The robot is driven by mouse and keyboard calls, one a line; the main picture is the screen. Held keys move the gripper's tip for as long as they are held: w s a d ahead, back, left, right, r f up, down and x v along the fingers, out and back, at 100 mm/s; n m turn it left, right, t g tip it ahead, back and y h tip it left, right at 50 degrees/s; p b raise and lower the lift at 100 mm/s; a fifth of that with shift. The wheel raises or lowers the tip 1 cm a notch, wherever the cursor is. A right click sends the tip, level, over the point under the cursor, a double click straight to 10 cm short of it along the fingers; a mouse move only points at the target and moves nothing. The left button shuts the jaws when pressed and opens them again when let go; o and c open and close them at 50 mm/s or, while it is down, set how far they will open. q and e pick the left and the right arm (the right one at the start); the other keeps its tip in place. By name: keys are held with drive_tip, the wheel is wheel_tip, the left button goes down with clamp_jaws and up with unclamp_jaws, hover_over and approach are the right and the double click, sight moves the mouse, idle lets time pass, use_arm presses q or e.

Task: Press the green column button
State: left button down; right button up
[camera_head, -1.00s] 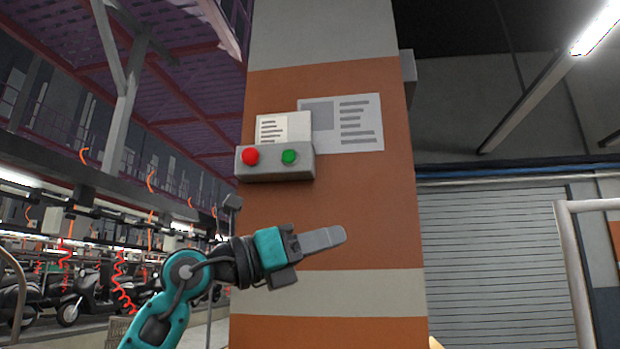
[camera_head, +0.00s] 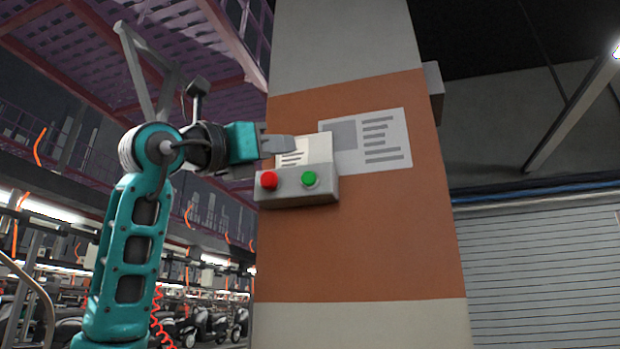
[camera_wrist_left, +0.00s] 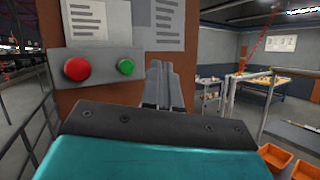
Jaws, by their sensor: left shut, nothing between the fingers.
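The green button (camera_head: 309,179) sits on the right of a grey box (camera_head: 325,192) fixed to the orange and grey column (camera_head: 390,240). A red button (camera_head: 268,180) is on its left. The left wrist view also shows the green button (camera_wrist_left: 126,66) and the red button (camera_wrist_left: 76,68). My left gripper (camera_head: 292,145) is shut and empty. In the head view its tip appears above the box, between the two buttons, over a white notice. In the left wrist view the fingers (camera_wrist_left: 157,72) point up just right of the green button. I cannot tell the gap to the column. My right gripper is not in view.
Two printed notices (camera_head: 388,154) are on the column above the box. A shutter (camera_head: 540,270) is to the right. In the left wrist view, a table (camera_wrist_left: 250,80) and orange bins (camera_wrist_left: 275,158) stand at the right, and a railing (camera_wrist_left: 35,130) at the left.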

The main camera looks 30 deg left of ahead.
use_arm(q)
drive_tip(key=p, duration=0.3)
approach(308, 178)
drive_tip(key=w+d+r, duration=0.3)
drive_tip(key=d+r, duration=0.1)
drive_tip(key=shift+w+a, duration=0.4)
drive_tip(key=shift+w, duration=0.25)
idle(1.3)
drive_tip(key=shift+w+a+p, duration=0.1)
drive_tip(key=shift+w+p, duration=0.3)
